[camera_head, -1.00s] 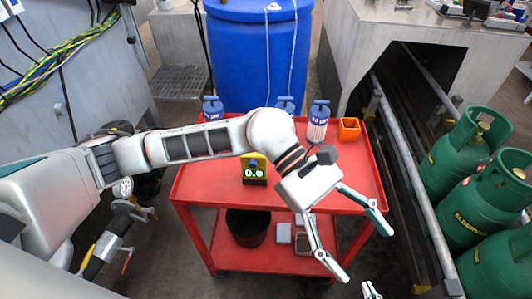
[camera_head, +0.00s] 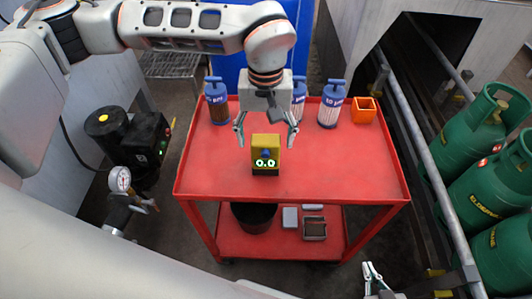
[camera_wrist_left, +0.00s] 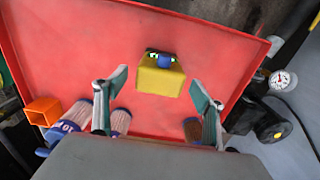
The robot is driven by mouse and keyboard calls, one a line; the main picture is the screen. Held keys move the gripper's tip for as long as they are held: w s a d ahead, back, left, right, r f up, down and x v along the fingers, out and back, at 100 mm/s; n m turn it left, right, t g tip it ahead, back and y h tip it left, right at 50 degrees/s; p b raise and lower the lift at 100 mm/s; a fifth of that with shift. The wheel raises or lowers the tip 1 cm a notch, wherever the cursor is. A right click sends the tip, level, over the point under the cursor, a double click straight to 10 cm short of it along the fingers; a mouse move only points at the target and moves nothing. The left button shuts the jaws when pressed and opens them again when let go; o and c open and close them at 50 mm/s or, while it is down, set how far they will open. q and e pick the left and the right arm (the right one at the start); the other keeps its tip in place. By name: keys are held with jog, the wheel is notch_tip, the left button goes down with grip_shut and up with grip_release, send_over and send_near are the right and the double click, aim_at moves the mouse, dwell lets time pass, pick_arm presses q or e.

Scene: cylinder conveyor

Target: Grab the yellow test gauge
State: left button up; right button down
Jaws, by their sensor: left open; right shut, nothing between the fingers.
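The yellow test gauge (camera_head: 265,150) stands upright on the top of the red cart, its dark display with green marks facing me. My left gripper (camera_head: 266,130) is open above and behind it, fingers pointing down and spread to either side, with nothing held. In the left wrist view the gauge (camera_wrist_left: 161,76) shows between and beyond the two open fingertips (camera_wrist_left: 160,88), apart from both. My right gripper (camera_head: 370,272) shows only partly at the bottom edge of the head view, shut and empty.
The red cart (camera_head: 330,182) also bears several blue-capped bottles (camera_head: 331,105) and an orange open box (camera_head: 364,110) along its back. The cart top around the gauge's front is clear.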

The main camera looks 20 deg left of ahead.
pick_arm(q)
notch_tip(320, 180, down, 7)
dwell(0.4)
jog(key=c, duration=1.4)
